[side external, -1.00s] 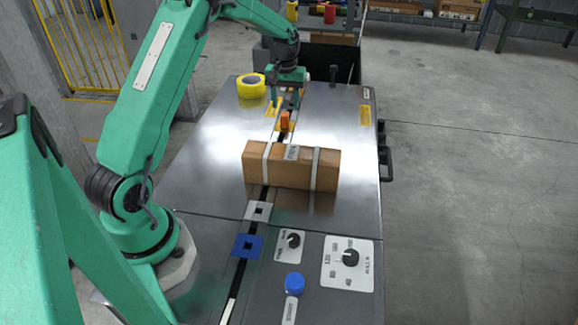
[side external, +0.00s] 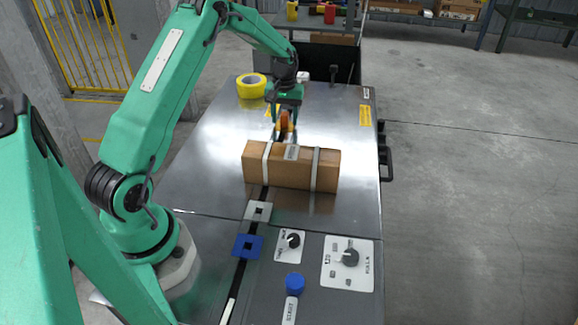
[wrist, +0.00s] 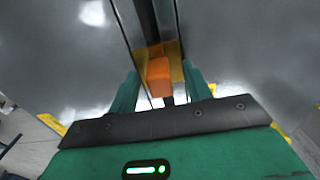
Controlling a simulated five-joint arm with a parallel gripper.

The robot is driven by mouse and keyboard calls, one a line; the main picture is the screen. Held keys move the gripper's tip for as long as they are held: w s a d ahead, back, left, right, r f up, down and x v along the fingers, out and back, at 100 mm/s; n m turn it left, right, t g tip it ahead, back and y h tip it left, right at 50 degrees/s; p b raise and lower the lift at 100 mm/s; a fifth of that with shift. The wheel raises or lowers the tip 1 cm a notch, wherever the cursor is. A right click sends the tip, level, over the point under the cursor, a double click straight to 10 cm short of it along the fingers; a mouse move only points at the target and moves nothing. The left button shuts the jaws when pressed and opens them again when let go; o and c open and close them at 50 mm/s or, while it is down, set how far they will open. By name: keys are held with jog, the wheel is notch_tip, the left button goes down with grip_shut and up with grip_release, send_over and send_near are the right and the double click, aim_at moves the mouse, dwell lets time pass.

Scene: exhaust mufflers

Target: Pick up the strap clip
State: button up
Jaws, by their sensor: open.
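An orange block (side external: 284,123), which I take to be the strap clip, stands over the dark slot in the steel table, just beyond the cardboard box. My gripper (side external: 284,128) points down over it, with the fingers apart on either side. In the wrist view, the orange clip (wrist: 159,77) shows between the two open fingers of my gripper (wrist: 160,88). I cannot tell whether the fingers touch it. The fingertips are partly hidden by the box in the side view.
The strapped cardboard box (side external: 290,166) stands close in front of my gripper. A yellow tape roll (side external: 251,86) lies at the back left. The table's right side is clear.

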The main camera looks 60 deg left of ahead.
aim_at(286, 114)
dwell(0.3)
grip_shut()
jog(key=shift+r, duration=0.2)
jog(key=shift+r, duration=0.55)
jog(key=r, duration=0.3)
jog(key=shift+d+r, duration=0.1)
jog(key=shift+d, duration=0.2)
jog(key=s+d+r, duration=0.1)
jog(key=d+r, duration=0.5)
jog(key=d, duration=0.5)
jog(key=shift+r, duration=0.2)
